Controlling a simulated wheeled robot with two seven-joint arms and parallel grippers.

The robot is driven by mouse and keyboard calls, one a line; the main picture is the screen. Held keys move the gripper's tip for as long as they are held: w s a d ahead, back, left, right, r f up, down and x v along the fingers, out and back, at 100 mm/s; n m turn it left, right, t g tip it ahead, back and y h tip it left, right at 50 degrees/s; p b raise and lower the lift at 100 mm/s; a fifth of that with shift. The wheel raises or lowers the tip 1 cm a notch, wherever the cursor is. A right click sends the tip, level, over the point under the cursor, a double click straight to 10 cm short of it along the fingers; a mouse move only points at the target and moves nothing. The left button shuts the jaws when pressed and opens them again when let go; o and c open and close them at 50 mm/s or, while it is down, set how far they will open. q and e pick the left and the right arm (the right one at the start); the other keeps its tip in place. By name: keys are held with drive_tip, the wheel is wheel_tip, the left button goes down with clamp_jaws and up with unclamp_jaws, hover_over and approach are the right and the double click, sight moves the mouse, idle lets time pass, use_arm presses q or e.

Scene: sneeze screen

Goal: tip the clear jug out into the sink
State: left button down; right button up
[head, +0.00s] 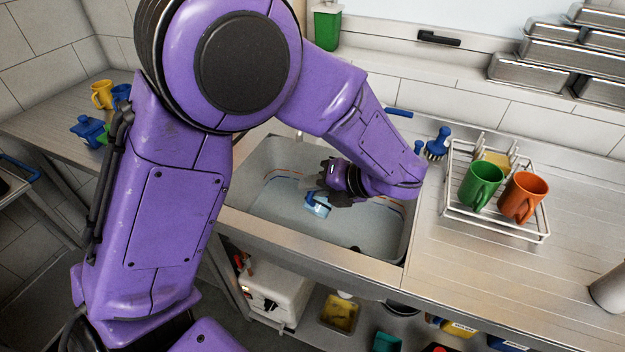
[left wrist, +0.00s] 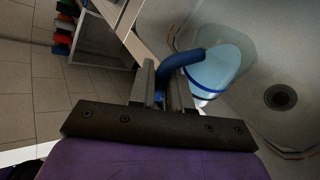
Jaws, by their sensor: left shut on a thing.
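The clear jug (head: 317,206) has a blue handle and hangs inside the sink basin, mostly hidden by my left gripper (head: 326,196) in the head view. In the left wrist view its pale blue clear body (left wrist: 218,62) and blue band show beyond my left gripper (left wrist: 162,88), which is shut on the blue handle (left wrist: 178,62). The jug looks tilted; I cannot tell whether liquid is in it. The grey sink (head: 275,228) lies below it, with a round dark drain (left wrist: 280,97) off to one side in the wrist view. My right gripper is not in view.
A wire rack (head: 496,229) with a green mug (head: 481,186) and an orange mug (head: 523,197) stands right of the sink. A blue brush (head: 437,144) is behind. Yellow and blue mugs stand on the left counter. My left arm spans the sink's left side.

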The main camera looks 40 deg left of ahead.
use_arm(q)
drive_tip(key=r+p, duration=0.1)
drive_tip(key=p, duration=0.1)
drive_tip(key=w+r+m+g+p, duration=0.1)
drive_tip(key=p, duration=0.1)
drive_tip(key=shift+w+r+p, duration=0.1)
drive_tip(key=shift+w+p, duration=0.2)
drive_tip(key=shift+p, duration=0.05)
drive_tip(key=shift+w, duration=0.1)
drive_tip(key=shift+g, duration=0.3)
